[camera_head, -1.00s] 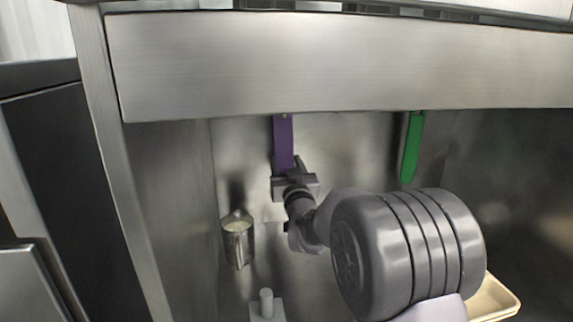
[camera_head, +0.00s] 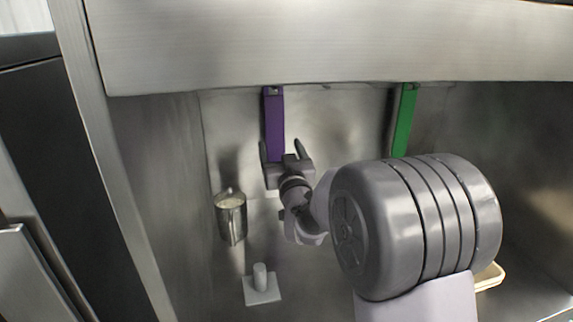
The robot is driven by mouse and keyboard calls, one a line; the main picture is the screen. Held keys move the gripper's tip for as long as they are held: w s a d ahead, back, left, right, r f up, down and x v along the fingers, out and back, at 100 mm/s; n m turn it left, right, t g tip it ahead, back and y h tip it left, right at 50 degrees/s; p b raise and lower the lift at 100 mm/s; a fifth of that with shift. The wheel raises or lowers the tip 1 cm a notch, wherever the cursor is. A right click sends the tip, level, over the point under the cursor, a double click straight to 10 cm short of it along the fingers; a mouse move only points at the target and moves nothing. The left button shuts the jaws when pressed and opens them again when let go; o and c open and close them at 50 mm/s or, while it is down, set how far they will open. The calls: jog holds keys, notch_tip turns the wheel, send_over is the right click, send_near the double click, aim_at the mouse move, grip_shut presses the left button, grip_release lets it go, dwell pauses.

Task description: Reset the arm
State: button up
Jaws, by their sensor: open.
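My gripper (camera_head: 282,152) is open, with its two fingers pointing up and apart. It is at the lower end of the purple hanging strip (camera_head: 274,118), which shows above and between the fingers; I cannot tell whether they touch. My arm reaches in from the lower right, and its large grey joint hides part of the back wall and counter.
A metal cup with white contents (camera_head: 231,221) is at the left of my gripper. A grey block with a peg (camera_head: 262,291) is below it. A green strip (camera_head: 405,122) hangs at the right. A beige tray (camera_head: 490,277) is partly hidden behind my arm. A steel panel (camera_head: 330,45) spans the top.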

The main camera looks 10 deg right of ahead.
jog(key=s+a+f+m+g, duration=0.1)
jog(key=s+f+g, duration=0.2)
jog(key=s, duration=1.1)
jog(key=s+a+f+m+g+y, duration=0.1)
jog(key=s+f+g, duration=0.3)
jog(key=s, duration=1.1)
jog(key=s+a+f+m+g+y, duration=0.1)
jog(key=s+g, duration=0.6)
jog(key=s, duration=0.7)
notch_tip(320, 180, down, 3)
jog(key=shift+s+a+r+m, duration=0.1)
jog(key=shift+s+a+m, duration=0.1)
jog(key=shift+a+m, duration=0.4)
jog(key=shift+d, duration=0.15)
